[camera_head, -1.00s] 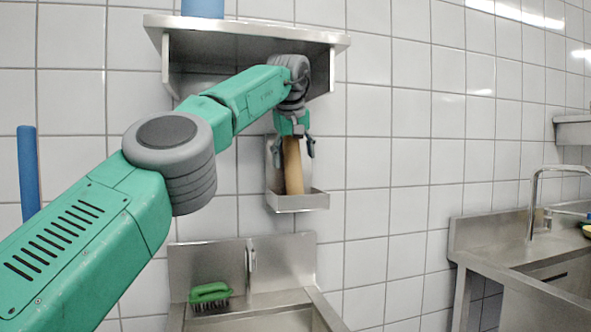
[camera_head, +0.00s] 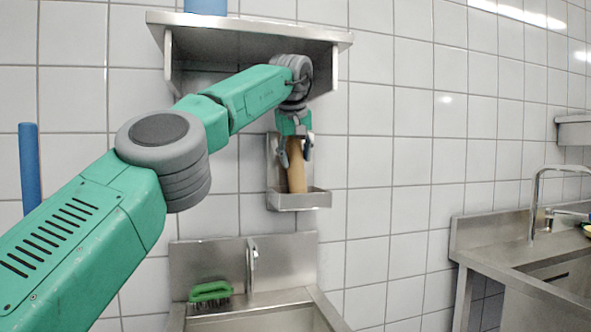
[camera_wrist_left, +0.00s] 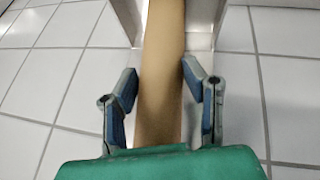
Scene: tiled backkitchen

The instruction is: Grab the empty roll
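The empty roll (camera_head: 297,172) is a brown cardboard tube. It stands slightly tilted in a metal wall holder (camera_head: 299,200), with its lower end behind the holder's front lip. My left gripper (camera_head: 296,154) comes down from above with a finger on each side of the roll's upper part. My right gripper is not in view.
A metal shelf (camera_head: 250,32) with a blue object (camera_head: 205,6) on it hangs just above the gripper. Below are a sink (camera_head: 212,254) and a green brush (camera_head: 210,291). A blue roll (camera_head: 29,168) stands at left. Another sink with a tap (camera_head: 536,200) is at right.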

